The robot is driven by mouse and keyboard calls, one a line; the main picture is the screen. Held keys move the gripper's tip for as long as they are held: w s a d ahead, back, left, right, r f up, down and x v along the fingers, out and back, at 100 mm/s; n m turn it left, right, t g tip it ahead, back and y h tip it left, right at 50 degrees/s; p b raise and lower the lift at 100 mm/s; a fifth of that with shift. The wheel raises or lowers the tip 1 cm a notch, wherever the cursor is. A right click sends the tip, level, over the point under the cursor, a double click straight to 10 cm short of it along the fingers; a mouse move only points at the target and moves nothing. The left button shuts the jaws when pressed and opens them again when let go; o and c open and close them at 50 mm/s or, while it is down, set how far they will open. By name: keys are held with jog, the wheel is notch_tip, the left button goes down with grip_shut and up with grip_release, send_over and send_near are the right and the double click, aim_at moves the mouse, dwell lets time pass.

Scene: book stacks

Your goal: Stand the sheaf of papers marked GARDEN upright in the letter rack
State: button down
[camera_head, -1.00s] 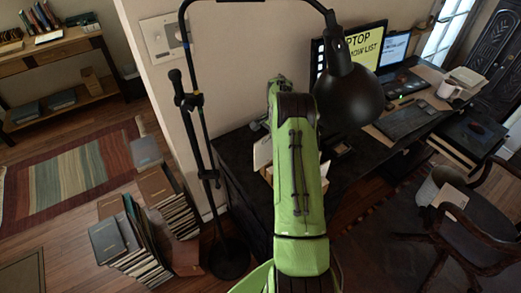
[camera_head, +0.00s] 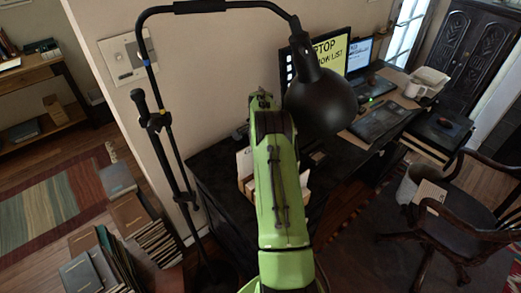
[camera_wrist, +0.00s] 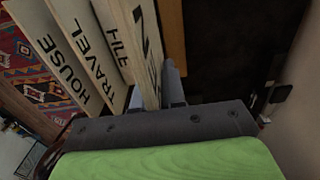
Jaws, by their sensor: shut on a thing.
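In the wrist view my gripper (camera_wrist: 166,88) is shut on a pale sheaf (camera_wrist: 148,42). Only part of its black lettering shows, with a large N; the full word GARDEN cannot be read. To its left stand similar sheaves marked HOUSE (camera_wrist: 60,55) and TRAVEL (camera_wrist: 92,45), and another (camera_wrist: 114,32) with a partly hidden word. The held sheaf is close beside this last one. A brown wooden strip (camera_wrist: 174,35), apparently part of the letter rack, lies just right of it. In the head view the wooden rack (camera_head: 246,186) shows partly behind my arm, which hides my gripper there.
A black lamp head (camera_head: 322,100) hangs close to my arm, its stand to the left. The rack is on a dark desk (camera_head: 215,170) with monitors and a keyboard farther right. Book stacks (camera_head: 105,260) stand on the floor at left. A chair (camera_head: 465,215) is at right.

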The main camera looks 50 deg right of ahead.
jog(key=shift+f+b, duration=3)
jog(key=shift+f, duration=1.85)
jog(key=shift+a, duration=0.1)
jog(key=shift+s+f, duration=0.1)
jog(key=shift+f, duration=0.05)
jog(key=c, duration=1.1)
grip_release()
jog(key=shift+f, duration=0.15)
jog(key=shift+s, duration=0.1)
jog(key=r, duration=0.5)
jog(key=r+p, duration=0.1)
jog(key=r, duration=1)
jog(key=shift+w+r+p, duration=0.3)
jog(key=shift+p, duration=0.1)
